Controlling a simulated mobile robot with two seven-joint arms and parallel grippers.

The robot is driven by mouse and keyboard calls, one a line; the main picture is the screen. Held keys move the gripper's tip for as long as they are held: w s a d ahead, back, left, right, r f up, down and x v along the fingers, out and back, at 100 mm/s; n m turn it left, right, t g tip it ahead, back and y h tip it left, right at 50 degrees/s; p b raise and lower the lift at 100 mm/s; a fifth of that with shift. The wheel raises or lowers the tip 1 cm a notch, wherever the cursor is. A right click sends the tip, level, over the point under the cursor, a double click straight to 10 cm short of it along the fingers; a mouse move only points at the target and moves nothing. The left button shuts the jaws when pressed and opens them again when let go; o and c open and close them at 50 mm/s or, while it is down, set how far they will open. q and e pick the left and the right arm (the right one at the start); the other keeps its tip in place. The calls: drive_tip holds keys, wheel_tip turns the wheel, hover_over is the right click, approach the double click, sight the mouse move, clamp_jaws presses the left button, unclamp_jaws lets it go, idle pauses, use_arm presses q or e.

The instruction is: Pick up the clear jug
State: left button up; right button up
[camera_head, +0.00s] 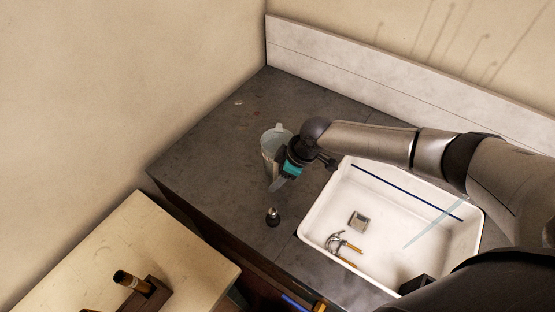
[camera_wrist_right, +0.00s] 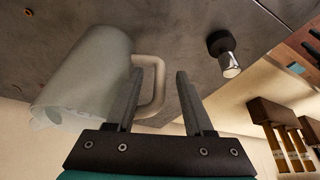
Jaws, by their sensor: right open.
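The clear jug (camera_head: 270,141) stands on the dark bench top, left of the white basin. In the right wrist view the jug (camera_wrist_right: 82,78) shows as a pale translucent body on the left, with its handle (camera_wrist_right: 158,84) toward the fingers. My right gripper (camera_head: 277,184) is at the jug, in front of its lower part. In the wrist view the gripper (camera_wrist_right: 158,80) is open. Its two fingers lie either side of the handle's outer part in the picture; I cannot tell whether they touch it. My left gripper is not in view.
A white basin (camera_head: 319,237) holds a small grey block (camera_head: 358,220) and pliers-like tools (camera_head: 343,246). A small dark-and-metal object (camera_head: 272,217) stands near the bench's front edge. Bare bench (camera_head: 215,150) lies left of the jug. A pale table (camera_head: 130,240) is at lower left.

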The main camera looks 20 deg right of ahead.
clamp_jaws()
idle(0.3)
idle(1.1)
